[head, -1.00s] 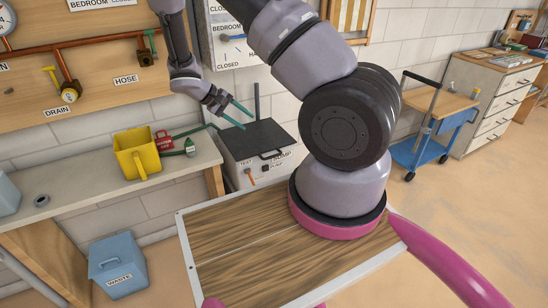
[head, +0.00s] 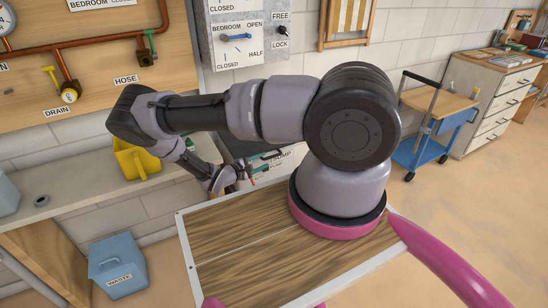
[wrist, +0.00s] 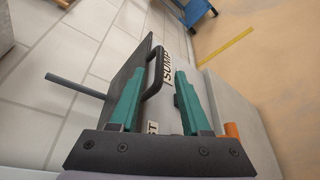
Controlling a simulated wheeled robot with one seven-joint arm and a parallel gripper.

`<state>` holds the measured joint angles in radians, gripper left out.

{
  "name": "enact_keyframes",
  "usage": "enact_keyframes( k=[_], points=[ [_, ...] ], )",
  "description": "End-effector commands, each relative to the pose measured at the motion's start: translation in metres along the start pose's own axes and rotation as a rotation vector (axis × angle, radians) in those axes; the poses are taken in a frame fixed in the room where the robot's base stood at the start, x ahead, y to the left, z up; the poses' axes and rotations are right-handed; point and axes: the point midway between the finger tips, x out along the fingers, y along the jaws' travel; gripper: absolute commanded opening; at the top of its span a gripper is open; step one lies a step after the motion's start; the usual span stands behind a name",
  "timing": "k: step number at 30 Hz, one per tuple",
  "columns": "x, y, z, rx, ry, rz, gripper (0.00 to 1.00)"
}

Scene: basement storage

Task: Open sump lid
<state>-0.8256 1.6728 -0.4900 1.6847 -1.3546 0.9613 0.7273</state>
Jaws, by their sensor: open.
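The sump box stands by the wall with its dark flat lid (head: 238,147) lying shut on top, partly hidden behind my arm in the head view. In the wrist view the lid (wrist: 118,73) shows edge-on at left, and its black bar handle (wrist: 154,74) stands out at the front edge. My gripper (head: 268,161) is at the front of the box. Its two teal fingers are apart, and the handle appears between them in the wrist view (wrist: 160,76). I cannot tell whether either finger touches it.
A dark upright rod (wrist: 75,87) rises behind the lid. An orange lever (wrist: 232,131) is beside the right finger. A yellow jug (head: 137,160) stands on the bench left of the box. A blue cart (head: 420,150) stands at right, with open floor before it.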

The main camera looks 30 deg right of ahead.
Motion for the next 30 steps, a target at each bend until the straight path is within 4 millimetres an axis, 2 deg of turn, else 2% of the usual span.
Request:
enact_keyframes(
  k=[1,6,12,16,24,26,28,30],
  points=[
    [0.012,0.0,0.001,0.001,-0.004,-0.001,0.47],
    [0.044,0.0,0.001,0.001,-0.004,-0.001,0.47],
    [0.07,-0.001,0.001,0.002,-0.002,-0.002,0.47],
    [0.076,0.0,0.0,0.002,-0.001,-0.001,0.47],
    [0.078,0.0,0.0,0.001,-0.001,-0.002,0.47],
    [0.078,0.0,0.0,0.001,-0.001,-0.002,0.28],
    [0.078,0.0,0.0,0.001,-0.001,-0.002,0.01],
    [0.077,0.0,0.0,0.001,-0.001,-0.002,0.0]
  ],
)
